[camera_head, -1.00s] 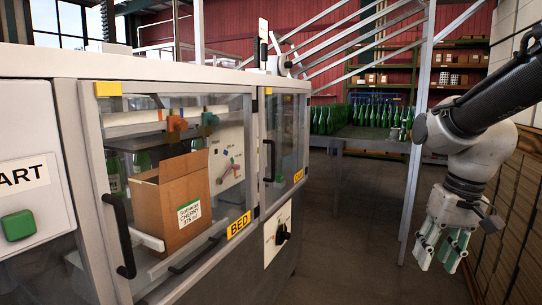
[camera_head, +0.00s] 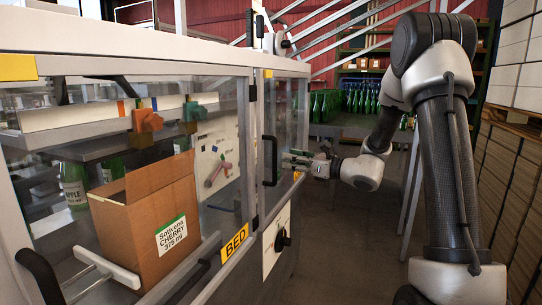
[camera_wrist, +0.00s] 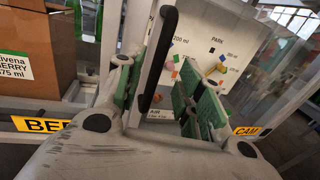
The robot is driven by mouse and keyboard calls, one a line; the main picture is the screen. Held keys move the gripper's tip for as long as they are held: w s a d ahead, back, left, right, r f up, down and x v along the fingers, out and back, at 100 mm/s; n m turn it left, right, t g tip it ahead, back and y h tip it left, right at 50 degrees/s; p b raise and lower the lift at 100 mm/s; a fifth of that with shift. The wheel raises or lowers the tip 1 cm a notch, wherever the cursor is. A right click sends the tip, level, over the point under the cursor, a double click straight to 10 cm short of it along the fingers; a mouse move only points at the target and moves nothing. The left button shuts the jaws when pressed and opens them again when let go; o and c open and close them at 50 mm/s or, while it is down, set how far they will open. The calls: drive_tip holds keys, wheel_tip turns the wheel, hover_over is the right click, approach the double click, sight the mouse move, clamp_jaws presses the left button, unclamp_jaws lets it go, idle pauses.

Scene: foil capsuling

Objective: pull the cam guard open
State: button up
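The cam guard (camera_head: 290,125) is the clear framed door on the right of the machine. It looks closed. Its black upright bar handle (camera_head: 270,160) is on the left side of the door. In the wrist view, the handle (camera_wrist: 158,62) stands between the two green-padded fingers, closer to the left one. My gripper (camera_head: 293,160) is open and points left at the handle; it also shows in the wrist view (camera_wrist: 163,88). I cannot tell whether a finger touches the handle. The yellow CAM label (camera_wrist: 246,131) shows at the lower right of the wrist view.
The bed guard with its yellow BED label (camera_head: 235,243) is to the left, with a cardboard carton (camera_head: 150,220) behind its glass. A black knob (camera_head: 282,240) is below the cam guard. Stacked boxes (camera_head: 505,170) stand at the right. The floor between is clear.

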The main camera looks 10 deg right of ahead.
drive_tip(key=x, duration=0.7)
drive_tip(key=shift+w, duration=0.1)
clamp_jaws()
